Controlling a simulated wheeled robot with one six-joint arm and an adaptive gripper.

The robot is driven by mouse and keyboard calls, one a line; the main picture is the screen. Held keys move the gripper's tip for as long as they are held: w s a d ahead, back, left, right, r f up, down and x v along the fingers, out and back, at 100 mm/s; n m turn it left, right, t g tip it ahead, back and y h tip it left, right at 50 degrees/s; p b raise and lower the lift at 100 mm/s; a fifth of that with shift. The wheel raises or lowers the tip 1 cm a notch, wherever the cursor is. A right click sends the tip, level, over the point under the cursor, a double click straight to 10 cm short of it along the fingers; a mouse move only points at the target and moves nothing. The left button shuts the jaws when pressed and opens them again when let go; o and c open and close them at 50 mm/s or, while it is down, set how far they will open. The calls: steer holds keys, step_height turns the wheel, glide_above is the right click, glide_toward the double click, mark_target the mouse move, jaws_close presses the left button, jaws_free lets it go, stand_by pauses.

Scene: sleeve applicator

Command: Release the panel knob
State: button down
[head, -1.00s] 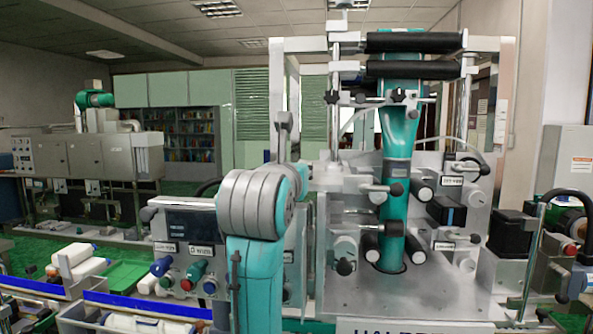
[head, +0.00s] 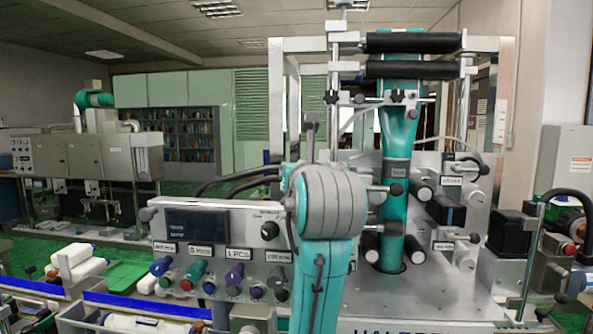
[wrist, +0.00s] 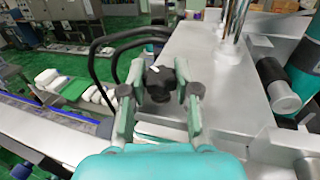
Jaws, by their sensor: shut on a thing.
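In the wrist view, a black lobed knob (wrist: 158,84) with a small white mark sits between the fingers of my gripper (wrist: 160,92). The fingers are closed on it from both sides, at the edge of a flat silver surface. In the head view my gripper is hidden behind my own teal and grey arm. The silver control panel (head: 222,213) stands left of my arm, with a dark display. A black knob (head: 270,230) shows near its upper right corner, under a small label. I cannot tell whether it is the knob in my fingers.
Several coloured knobs and buttons line the panel's lower edge, including a green one (head: 195,271). Black cables (head: 235,186) arch behind the panel. Black rollers (head: 415,42) and a teal column (head: 397,150) stand to the right.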

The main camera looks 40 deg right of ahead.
steer(key=c, duration=0.8)
jaws_free()
steer(key=shift+v, duration=3.7)
